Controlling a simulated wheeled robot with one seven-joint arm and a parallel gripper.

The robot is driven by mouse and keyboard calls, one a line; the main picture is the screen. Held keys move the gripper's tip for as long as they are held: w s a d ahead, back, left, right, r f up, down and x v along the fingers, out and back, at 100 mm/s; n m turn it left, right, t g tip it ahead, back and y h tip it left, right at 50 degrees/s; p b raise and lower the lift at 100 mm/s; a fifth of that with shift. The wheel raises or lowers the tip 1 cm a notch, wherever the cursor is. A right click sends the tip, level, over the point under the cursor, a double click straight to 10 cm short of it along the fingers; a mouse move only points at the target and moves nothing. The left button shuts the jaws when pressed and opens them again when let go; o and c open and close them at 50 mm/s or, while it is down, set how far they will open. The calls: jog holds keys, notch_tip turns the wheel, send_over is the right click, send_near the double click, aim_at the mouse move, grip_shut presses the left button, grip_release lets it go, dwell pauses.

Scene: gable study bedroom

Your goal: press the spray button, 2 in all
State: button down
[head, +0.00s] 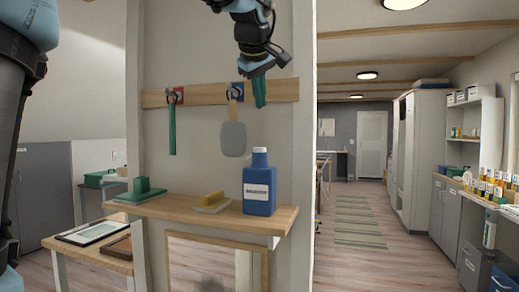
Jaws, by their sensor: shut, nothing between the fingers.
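A blue bottle (259,190) with a white label stands upright on the wooden shelf, near its right end. Its pale blue top (260,153), seemingly the spray button, faces up. My gripper (260,104) points down above the bottle, with its narrow teal fingers together and empty. A clear gap shows in the picture between the fingertips and the bottle top. How far the gripper is in depth from the bottle is hard to tell.
The wooden shelf (170,207) also bears a green tool (142,190) and a yellow-handled brush (212,202). A wooden rail (203,92) on the wall behind holds a green strip (172,130) and a grey paddle (233,138). A corridor opens at right.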

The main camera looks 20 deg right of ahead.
aim_at(260, 148)
jog(key=shift+f+b, duration=3.5)
jog(key=shift+f, duration=0.75)
jog(key=shift+f, duration=0.1)
jog(key=shift+f+b, duration=0.3)
jog(key=shift+b, duration=0.05)
jog(key=shift+f+b, duration=0.45)
jog(key=shift+f, duration=0.1)
jog(key=shift+r, duration=0.1)
jog(key=shift+r+p, duration=0.8)
jog(key=shift+r, duration=0.05)
notch_tip(260, 148, up, 5)
jog(key=p, duration=0.4)
jog(key=shift+r, duration=0.1)
